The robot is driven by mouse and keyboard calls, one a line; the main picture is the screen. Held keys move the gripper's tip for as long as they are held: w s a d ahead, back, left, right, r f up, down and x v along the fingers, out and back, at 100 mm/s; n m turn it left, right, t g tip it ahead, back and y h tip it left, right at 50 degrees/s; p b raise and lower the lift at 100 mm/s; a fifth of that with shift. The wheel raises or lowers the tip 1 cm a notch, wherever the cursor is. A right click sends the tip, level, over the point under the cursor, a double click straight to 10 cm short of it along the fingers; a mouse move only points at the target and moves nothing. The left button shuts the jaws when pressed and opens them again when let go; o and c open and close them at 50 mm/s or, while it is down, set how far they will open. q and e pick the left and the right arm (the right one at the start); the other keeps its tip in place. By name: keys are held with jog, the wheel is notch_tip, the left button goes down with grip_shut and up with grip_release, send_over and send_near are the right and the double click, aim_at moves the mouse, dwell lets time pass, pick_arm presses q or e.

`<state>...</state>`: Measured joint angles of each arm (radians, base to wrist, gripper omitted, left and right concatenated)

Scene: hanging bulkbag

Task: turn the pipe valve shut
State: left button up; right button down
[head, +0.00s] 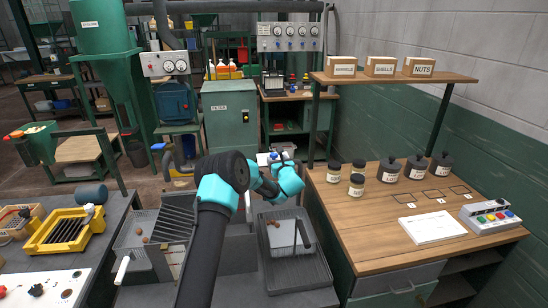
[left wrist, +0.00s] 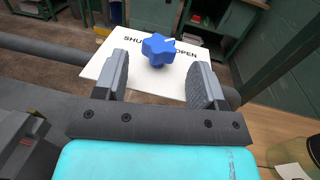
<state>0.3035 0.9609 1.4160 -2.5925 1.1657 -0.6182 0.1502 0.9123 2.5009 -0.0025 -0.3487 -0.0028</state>
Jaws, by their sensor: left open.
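The pipe valve's blue lobed knob (left wrist: 158,49) shows in the left wrist view, in front of a white plate (left wrist: 105,68) lettered SHUT on the left and OPEN on the right. A pale mark on the knob points up and right, towards the OPEN side. My left gripper (left wrist: 157,66) is open, with one finger on each side of the knob in the picture. The knob appears beyond the fingertips, and nothing is held. In the head view, my left arm's turquoise links hide most of the gripper, and the knob (head: 274,156) shows small beside them. My right gripper is not in view.
A dark pipe (left wrist: 50,48) runs behind the plate. In the head view, a wooden bench (head: 400,245) with jars and a button box (head: 489,216) stands right. A grey tray (head: 297,270) lies below the arm. A yellow sieve frame (head: 65,230) sits at left.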

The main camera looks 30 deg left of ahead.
aim_at(275, 157)
pick_arm(q)
jog(key=shift+x, duration=2.15)
jog(key=shift+c, duration=0.2)
jog(key=c, duration=0.9)
